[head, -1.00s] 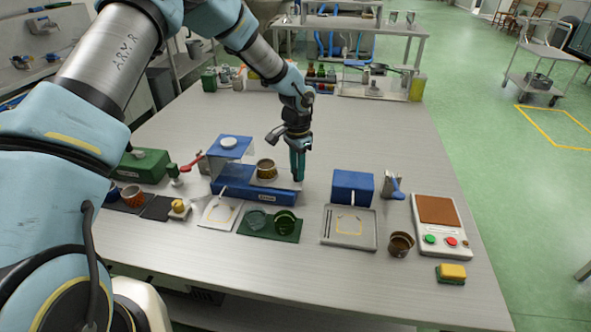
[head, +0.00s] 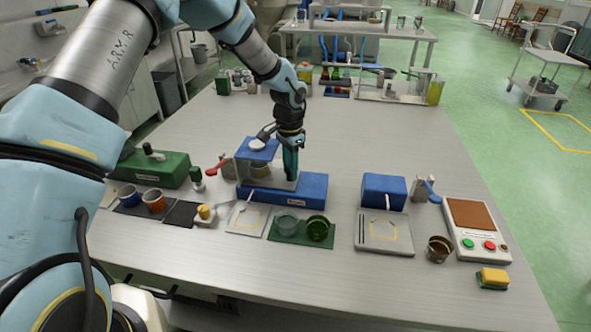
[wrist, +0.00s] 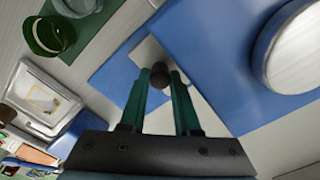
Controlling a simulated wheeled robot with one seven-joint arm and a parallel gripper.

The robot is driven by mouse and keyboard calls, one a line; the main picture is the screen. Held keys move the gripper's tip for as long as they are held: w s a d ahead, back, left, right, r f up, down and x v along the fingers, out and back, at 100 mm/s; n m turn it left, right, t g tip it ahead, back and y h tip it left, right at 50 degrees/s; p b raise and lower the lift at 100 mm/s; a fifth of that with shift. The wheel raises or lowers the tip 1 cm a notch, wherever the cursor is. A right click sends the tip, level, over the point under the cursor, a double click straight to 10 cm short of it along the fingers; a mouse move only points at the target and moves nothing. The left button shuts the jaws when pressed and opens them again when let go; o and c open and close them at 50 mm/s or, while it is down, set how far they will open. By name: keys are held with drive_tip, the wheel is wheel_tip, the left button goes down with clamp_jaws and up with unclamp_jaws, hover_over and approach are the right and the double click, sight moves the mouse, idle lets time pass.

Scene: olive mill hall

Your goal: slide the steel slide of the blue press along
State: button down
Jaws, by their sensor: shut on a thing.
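The blue press (head: 312,188) stands mid-table with a raised blue top bearing a white disc (head: 258,144) and a clear guard below it. Its steel slide (head: 286,185) lies on the blue base. A brass-coloured cup (head: 258,170) shows under the top, through the guard. My gripper (head: 291,177) points down at the slide's right part, right of the guard. In the wrist view, my teal fingers are shut on the slide's dark round knob (wrist: 159,75), with the steel plate around it. The head view hides the knob behind my fingers.
In front lie a white card (head: 247,219), a green mat (head: 284,232) with two round dishes and a grey tray (head: 384,241). A blue block (head: 384,190) stands right of the press, a green box (head: 150,168) left.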

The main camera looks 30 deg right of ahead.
drive_tip(key=shift+w+a, duration=0.2)
drive_tip(key=shift+w, duration=0.05)
drive_tip(key=c, duration=0.9)
unclamp_jaws()
drive_tip(key=shift+a, duration=0.1)
drive_tip(key=shift+o, duration=1.4)
wheel_tip(320, 180, up, 11)
drive_tip(key=b, duration=0.3)
drive_tip(key=shift+s, duration=0.1)
